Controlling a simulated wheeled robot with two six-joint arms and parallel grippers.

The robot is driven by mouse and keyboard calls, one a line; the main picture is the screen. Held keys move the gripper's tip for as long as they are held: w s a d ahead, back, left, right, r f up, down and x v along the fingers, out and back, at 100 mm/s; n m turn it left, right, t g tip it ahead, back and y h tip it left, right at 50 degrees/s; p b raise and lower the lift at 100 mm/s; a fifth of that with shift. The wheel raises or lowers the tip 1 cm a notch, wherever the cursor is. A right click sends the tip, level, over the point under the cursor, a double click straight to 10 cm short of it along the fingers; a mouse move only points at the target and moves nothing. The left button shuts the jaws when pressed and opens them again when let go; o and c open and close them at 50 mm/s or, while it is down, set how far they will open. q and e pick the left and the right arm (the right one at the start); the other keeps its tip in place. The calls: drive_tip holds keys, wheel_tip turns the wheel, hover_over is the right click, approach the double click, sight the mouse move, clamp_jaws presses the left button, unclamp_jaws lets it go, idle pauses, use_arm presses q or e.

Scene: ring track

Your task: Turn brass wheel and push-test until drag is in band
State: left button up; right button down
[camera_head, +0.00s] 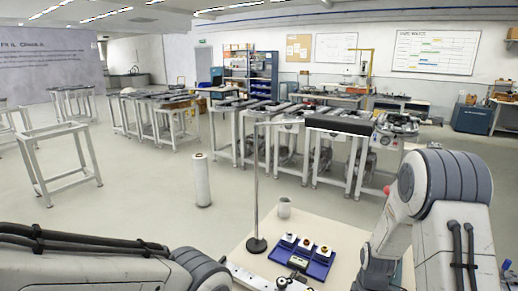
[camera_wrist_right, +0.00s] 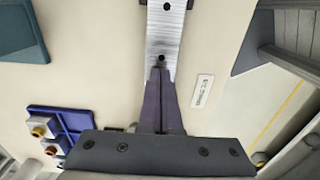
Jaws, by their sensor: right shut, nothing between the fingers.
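My right gripper (camera_wrist_right: 159,74) is shut and empty in the right wrist view. Its fingertips are over a brushed metal rail (camera_wrist_right: 167,32) with dark holes in it; I cannot tell whether they touch it. A blue tray (camera_wrist_right: 72,117) lies to the left, holding small pale blocks with a brass-coloured round part (camera_wrist_right: 38,131) and a reddish one. In the head view the tray (camera_head: 318,268) holds several blocks with coloured round tops. A light rail (camera_head: 246,274) is partly cut off at the bottom edge. I cannot tell which part is the brass wheel. My left gripper is out of view.
A white label (camera_wrist_right: 203,90) lies right of the rail. A teal object (camera_wrist_right: 20,35) is at upper left.

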drive_tip(key=shift+w+a, duration=0.65)
drive_tip(key=shift+a, duration=0.35)
drive_tip(key=shift+r, duration=0.1)
drive_tip(key=shift+s+d+r+p, duration=0.4)
drive_tip(key=shift+d+r+p, duration=0.2)
drive_tip(key=shift+p, duration=0.1)
drive_tip(key=shift+s+d+r+p, duration=0.35)
drive_tip(key=shift+s+d+p, duration=0.05)
drive_tip(key=shift+d, duration=0.25)
